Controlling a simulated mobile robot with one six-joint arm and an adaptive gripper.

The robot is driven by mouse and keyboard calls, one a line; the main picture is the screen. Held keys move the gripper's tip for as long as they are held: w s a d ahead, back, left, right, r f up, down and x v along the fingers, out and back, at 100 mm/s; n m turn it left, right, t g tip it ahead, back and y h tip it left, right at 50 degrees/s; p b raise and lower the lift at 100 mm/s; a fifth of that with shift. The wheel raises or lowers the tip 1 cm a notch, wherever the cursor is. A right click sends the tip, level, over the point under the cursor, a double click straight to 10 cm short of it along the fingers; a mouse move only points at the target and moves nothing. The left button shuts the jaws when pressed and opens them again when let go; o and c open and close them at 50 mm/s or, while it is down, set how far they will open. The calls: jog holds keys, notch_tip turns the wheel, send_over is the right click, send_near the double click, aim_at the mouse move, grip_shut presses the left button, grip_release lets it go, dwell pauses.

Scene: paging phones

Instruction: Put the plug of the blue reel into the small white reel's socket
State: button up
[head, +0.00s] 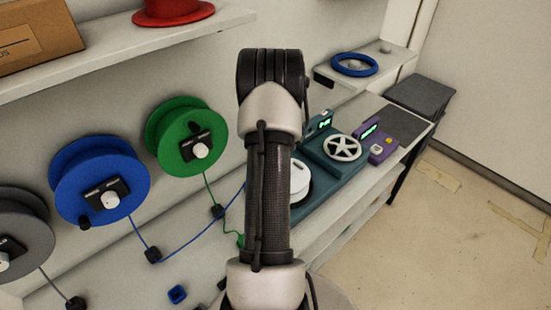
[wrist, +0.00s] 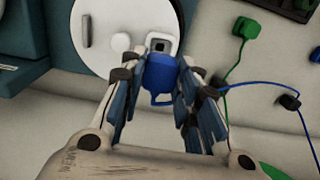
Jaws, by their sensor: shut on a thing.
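My gripper (wrist: 159,80) is shut on the blue plug (wrist: 158,72) in the wrist view. The plug points at the socket (wrist: 161,43), a small white block with a dark opening at the edge of the small white reel (wrist: 112,28). Plug and socket look very close; I cannot tell whether they touch. In the head view the blue reel (head: 101,181) hangs on the wall at the left, its cord running right behind my arm. The white reel (head: 297,184) is partly hidden by my arm there, and my gripper is hidden too.
A green reel (head: 188,136) and a grey reel (head: 22,234) hang beside the blue one. A green plug (wrist: 246,28) lies right of the socket. A teal device (head: 322,158) and a purple device (head: 376,146) stand on the bench.

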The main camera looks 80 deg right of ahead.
jog(key=shift+f+b, duration=0.9)
jog(key=shift+f, duration=0.8)
jog(key=shift+f+b, duration=0.9)
jog(key=shift+f, duration=0.35)
jog(key=o, duration=1)
jog(key=o, duration=0.4)
